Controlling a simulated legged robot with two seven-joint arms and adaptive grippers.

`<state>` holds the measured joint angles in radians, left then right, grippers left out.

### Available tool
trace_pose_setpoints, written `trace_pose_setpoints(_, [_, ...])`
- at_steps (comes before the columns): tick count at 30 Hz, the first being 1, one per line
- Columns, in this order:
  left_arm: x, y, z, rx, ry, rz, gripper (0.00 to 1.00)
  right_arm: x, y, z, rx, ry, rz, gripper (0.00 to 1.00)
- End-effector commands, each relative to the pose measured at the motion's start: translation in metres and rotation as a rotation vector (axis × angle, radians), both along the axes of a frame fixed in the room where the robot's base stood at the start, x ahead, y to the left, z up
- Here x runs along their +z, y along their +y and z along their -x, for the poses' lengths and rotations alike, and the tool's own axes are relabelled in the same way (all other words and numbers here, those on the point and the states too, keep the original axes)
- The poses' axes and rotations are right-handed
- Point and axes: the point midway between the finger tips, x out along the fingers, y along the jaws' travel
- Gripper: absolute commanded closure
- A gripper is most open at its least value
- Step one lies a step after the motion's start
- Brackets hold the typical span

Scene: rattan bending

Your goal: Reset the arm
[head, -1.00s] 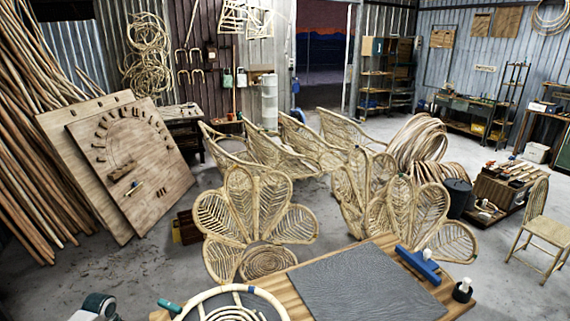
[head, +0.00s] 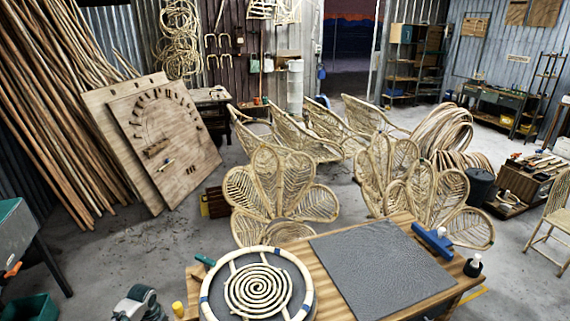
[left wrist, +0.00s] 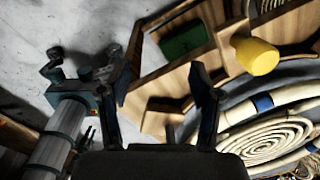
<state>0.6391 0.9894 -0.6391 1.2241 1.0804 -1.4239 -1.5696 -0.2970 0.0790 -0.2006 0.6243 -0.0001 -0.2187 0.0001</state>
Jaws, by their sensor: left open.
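My left gripper (left wrist: 163,68) shows in the left wrist view with its two dark fingers apart and nothing between them. It is beside the wooden workbench (head: 330,265), near a yellow-topped object (left wrist: 255,55). On the bench in the head view lies a round rattan frame with blue bands (head: 302,268) around a rattan spiral (head: 258,291). The spiral also shows in the left wrist view (left wrist: 265,135). My right gripper is not in view.
A dark grey mat (head: 380,270) and a blue tool (head: 433,240) lie on the bench. Rattan chairs (head: 270,200) stand close behind it. A peg board (head: 165,145) leans against poles at left. Open floor (head: 120,245) lies between the board and the bench.

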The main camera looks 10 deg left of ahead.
Motion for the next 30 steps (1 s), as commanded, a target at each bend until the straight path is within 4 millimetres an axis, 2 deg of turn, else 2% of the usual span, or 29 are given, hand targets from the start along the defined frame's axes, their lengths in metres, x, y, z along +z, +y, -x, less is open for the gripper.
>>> trace_pose_setpoints(1, [-0.019, -0.005, 0.001, 0.039, -0.005, 0.000, 0.36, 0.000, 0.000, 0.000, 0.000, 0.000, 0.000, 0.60])
trace_pose_setpoints(5, [-0.066, -0.015, 0.004, 0.166, -0.036, -0.007, 0.36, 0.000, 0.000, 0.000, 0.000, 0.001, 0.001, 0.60])
trace_pose_setpoints(8, [-0.112, -0.026, 0.013, 0.280, -0.060, -0.009, 0.36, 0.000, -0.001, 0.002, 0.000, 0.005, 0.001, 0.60])
trace_pose_setpoints(11, [-0.169, -0.042, 0.032, 0.416, -0.083, -0.010, 0.36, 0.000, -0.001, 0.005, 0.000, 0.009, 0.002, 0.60])
trace_pose_setpoints(12, [-0.195, -0.050, 0.044, 0.478, -0.092, -0.010, 0.36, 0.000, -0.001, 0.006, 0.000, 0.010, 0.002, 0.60])
trace_pose_setpoints(14, [-0.234, -0.063, 0.067, 0.573, -0.105, -0.009, 0.36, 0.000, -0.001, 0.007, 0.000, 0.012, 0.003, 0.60])
trace_pose_setpoints(15, [-0.257, -0.073, 0.084, 0.634, -0.113, -0.006, 0.36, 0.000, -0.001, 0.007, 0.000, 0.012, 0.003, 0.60])
trace_pose_setpoints(17, [-0.291, -0.088, 0.112, 0.720, -0.122, -0.001, 0.36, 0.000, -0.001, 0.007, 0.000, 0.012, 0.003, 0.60])
trace_pose_setpoints(18, [-0.311, -0.099, 0.132, 0.774, -0.126, 0.002, 0.36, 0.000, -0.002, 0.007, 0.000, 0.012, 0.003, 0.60])
trace_pose_setpoints(20, [-0.341, -0.117, 0.166, 0.854, -0.128, 0.010, 0.36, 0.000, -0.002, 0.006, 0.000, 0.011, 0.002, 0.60])
trace_pose_setpoints(23, [-0.383, -0.151, 0.229, 0.982, -0.122, 0.026, 0.36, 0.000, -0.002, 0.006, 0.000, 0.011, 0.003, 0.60])
trace_pose_setpoints(24, [-0.398, -0.165, 0.255, 1.030, -0.119, 0.035, 0.36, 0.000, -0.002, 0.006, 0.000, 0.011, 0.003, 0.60])
trace_pose_setpoints(27, [-0.426, -0.203, 0.322, 1.144, -0.099, 0.057, 0.36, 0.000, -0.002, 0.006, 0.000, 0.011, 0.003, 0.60])
trace_pose_setpoints(30, [-0.442, -0.238, 0.381, 1.240, -0.077, 0.080, 0.36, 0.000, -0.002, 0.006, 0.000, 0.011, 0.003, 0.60])
